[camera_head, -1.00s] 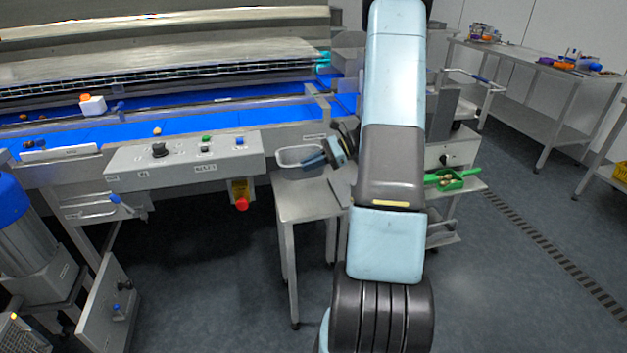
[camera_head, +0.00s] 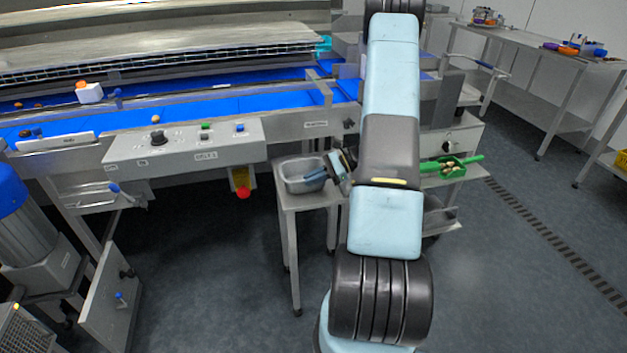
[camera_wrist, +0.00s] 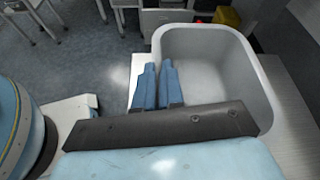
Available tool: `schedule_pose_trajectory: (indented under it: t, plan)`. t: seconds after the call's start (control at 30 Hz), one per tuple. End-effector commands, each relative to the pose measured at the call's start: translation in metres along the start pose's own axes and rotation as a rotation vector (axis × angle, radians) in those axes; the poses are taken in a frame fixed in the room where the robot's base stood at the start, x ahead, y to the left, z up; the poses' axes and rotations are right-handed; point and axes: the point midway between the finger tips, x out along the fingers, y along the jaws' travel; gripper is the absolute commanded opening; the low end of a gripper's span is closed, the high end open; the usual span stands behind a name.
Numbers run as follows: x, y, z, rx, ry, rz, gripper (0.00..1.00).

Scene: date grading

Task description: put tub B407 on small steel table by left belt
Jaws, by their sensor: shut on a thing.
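A grey, open, empty-looking tub (camera_head: 291,180) is at the small steel table (camera_head: 309,203) in front of the belt. It appears level and at or very near the table top; I cannot tell for certain whether it touches. No label is readable on it. The table top (camera_wrist: 290,105) shows beside the tub.
The blue belt (camera_head: 230,104) and a control panel (camera_head: 183,145) with an emergency stop (camera_head: 243,193) stand behind and left. Open floor lies in front.

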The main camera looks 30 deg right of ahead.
Motion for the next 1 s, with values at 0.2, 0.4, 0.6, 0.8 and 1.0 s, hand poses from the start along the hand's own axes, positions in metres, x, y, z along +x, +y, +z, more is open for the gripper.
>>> schedule_pose_trajectory:
  t: [0.2, 0.4, 0.6, 0.8, 1.0]
  plan:
    - [0.0023, 0.0010, -0.0052, -0.001, 0.000, 0.000, 0.00]
    - [0.0027, 0.0012, -0.0060, 0.000, 0.000, 0.000, 0.12]
    - [0.0027, 0.0011, -0.0058, 0.000, 0.001, 0.000, 0.31]
    - [0.0026, 0.0011, -0.0058, 0.000, 0.001, 0.000, 0.34]
    - [-0.0048, 0.0005, -0.0052, -0.001, 0.002, -0.003, 0.34]
